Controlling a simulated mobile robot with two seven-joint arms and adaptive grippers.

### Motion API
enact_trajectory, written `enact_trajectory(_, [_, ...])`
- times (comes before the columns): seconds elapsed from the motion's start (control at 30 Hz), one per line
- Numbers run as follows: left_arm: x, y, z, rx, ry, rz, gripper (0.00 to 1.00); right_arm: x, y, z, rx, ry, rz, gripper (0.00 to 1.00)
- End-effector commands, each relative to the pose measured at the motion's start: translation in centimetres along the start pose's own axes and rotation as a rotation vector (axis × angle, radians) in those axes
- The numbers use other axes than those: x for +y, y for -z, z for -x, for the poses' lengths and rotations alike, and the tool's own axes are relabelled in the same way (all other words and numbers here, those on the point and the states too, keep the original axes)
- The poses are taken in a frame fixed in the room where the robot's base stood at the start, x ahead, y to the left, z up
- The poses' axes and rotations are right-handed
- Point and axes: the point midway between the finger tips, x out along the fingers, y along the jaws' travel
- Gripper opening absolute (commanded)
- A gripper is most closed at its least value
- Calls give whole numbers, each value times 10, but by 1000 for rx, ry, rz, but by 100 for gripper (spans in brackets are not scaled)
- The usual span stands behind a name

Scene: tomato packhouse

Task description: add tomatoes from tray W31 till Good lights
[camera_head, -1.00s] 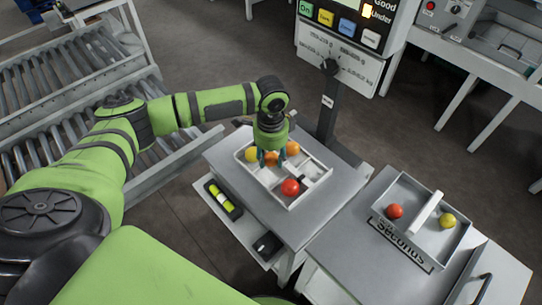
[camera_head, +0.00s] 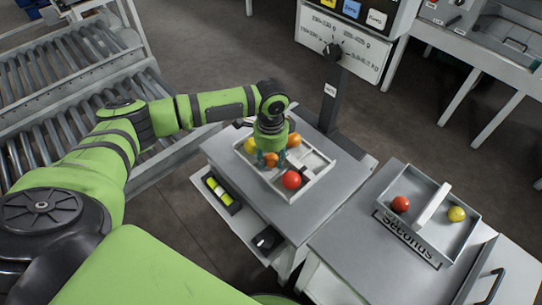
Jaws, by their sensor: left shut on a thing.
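My left gripper (camera_head: 270,157) points down into a pale divided tray (camera_head: 317,178) on the grey weighing table. It is shut on an orange tomato (camera_head: 270,160), low in the tray; I cannot tell whether the tomato touches the floor. A yellow tomato (camera_head: 250,145), another orange one (camera_head: 294,140) and a red one (camera_head: 291,180) lie in the same tray. The scale head (camera_head: 345,42) stands behind on a post; its Good and Under lights are cut off above. No W31 label is readable. My right gripper is not in view.
A Seconds tray (camera_head: 470,235) on the right table holds a red tomato (camera_head: 400,204) and a yellow one (camera_head: 456,214), with a divider between. A roller conveyor (camera_head: 60,85) is at left. A shelf with a black holder (camera_head: 222,193) sits below the weighing table.

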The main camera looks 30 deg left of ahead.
Motion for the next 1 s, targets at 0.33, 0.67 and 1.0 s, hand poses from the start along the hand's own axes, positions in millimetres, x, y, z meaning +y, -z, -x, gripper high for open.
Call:
enact_trajectory(0.33, [0, 0, -2, 0, 0, 0, 25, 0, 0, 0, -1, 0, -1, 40])
enact_trajectory(0.67, [0, 0, -7, 0, 0, 0, 25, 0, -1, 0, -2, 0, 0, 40])
enact_trajectory(1.0, [0, 0, -11, 1, 0, 0, 61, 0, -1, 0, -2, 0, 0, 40])
